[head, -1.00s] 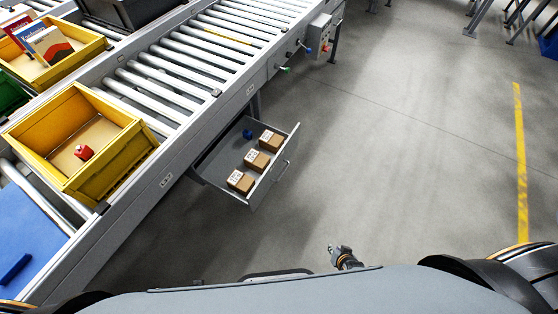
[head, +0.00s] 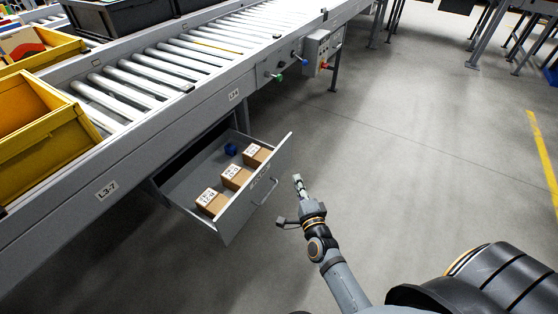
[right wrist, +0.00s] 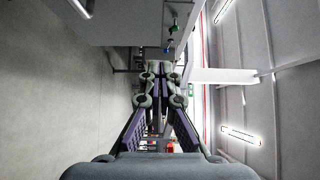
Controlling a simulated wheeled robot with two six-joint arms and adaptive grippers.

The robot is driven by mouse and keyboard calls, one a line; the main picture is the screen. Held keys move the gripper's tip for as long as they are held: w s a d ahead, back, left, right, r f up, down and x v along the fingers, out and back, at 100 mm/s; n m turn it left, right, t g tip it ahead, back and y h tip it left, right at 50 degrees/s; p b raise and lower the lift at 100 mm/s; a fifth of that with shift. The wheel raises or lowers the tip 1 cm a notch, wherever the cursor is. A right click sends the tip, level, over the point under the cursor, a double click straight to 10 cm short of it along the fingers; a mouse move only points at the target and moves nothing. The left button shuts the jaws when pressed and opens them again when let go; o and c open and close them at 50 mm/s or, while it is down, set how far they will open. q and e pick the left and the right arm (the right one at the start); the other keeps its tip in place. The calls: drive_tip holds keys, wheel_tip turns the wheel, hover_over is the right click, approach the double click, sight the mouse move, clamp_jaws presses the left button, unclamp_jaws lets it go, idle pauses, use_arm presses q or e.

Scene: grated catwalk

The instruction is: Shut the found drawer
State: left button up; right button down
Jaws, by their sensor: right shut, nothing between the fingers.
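The drawer (head: 232,210) under the roller conveyor is pulled out, its grey front panel with a bar handle (head: 265,192) facing right. Inside it lie several things: three small brown boxes (head: 236,177) with white labels and a blue object (head: 230,149). My right gripper (head: 297,180) is shut and empty, just to the right of the drawer front and handle, apart from them in the head view. In the right wrist view its fingers (right wrist: 160,72) show closed together at the tips. My left gripper is not in view.
The conveyor (head: 190,70) runs diagonally above the drawer, with yellow bins (head: 40,122) and dark crates (head: 120,14) on it. The floor to the right is clear, with a yellow line (head: 541,150).

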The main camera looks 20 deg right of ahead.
approach(278, 150)
drive_tip(key=w+d, duration=0.3)
drive_tip(key=w+a, duration=0.2)
drive_tip(key=shift+w+a, duration=0.15)
drive_tip(key=shift+w, duration=0.15)
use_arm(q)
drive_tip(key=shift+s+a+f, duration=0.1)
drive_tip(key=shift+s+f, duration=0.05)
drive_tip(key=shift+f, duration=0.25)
use_arm(e)
drive_tip(key=shift+w, duration=0.1)
